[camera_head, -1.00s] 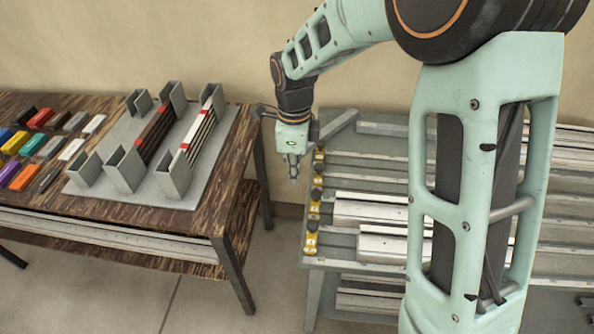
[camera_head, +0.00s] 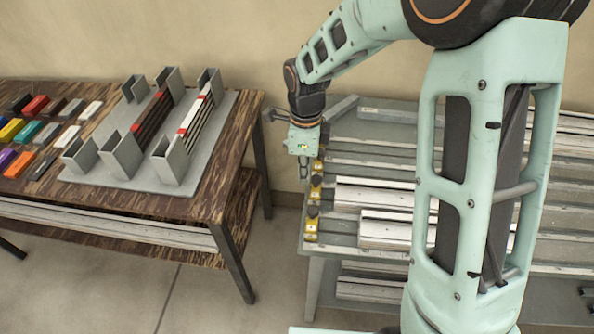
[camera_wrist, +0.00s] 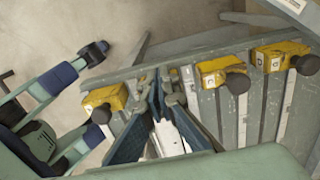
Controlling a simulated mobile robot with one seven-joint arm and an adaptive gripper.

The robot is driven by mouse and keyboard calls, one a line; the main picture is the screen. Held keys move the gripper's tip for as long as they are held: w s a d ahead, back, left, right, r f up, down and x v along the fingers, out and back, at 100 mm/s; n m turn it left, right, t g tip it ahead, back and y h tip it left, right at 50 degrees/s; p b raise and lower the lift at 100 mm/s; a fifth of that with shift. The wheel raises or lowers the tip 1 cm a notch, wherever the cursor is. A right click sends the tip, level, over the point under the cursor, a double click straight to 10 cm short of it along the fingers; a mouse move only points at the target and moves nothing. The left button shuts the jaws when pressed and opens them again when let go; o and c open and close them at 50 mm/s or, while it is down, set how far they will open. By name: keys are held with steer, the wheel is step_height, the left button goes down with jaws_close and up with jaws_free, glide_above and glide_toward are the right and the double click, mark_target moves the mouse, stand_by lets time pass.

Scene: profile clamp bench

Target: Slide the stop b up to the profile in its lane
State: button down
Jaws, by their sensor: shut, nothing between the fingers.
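Yellow stops with black knobs sit in a row at the left end of the clamp bench (camera_head: 345,242). Two show clearly in the head view, a front stop (camera_head: 311,229) and one behind it (camera_head: 316,188). My gripper (camera_head: 303,172) is shut and empty at this left end, over or beside the farther stops, partly hiding them. In the wrist view its fingertips (camera_wrist: 160,88) point between a left stop (camera_wrist: 105,98) and a middle stop (camera_wrist: 221,70); contact cannot be told. The stop labels are too small to read surely. Silver profiles (camera_head: 374,196) lie in the lanes, partly behind my arm.
A wooden table (camera_head: 222,190) stands to the left with a grey rack plate (camera_head: 118,186) and coloured blocks (camera_head: 35,104). A floor gap separates it from the bench. A third stop (camera_wrist: 281,55) is at the right in the wrist view.

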steer(key=shift+s+d+p, duration=0.1)
steer(key=shift+d+p, duration=0.6)
steer(key=shift+d, duration=2.7)
steer(key=shift+s+d, duration=0.1)
steer(key=shift+d, duration=0.35)
steer(key=shift+a+f, duration=0.1)
steer(key=shift+a+b, duration=0.5)
steer(key=shift+a, duration=0.25)
step_height(320, 180, up, 7)
steer(key=p, duration=0.4)
steer(key=shift+a, duration=0.15)
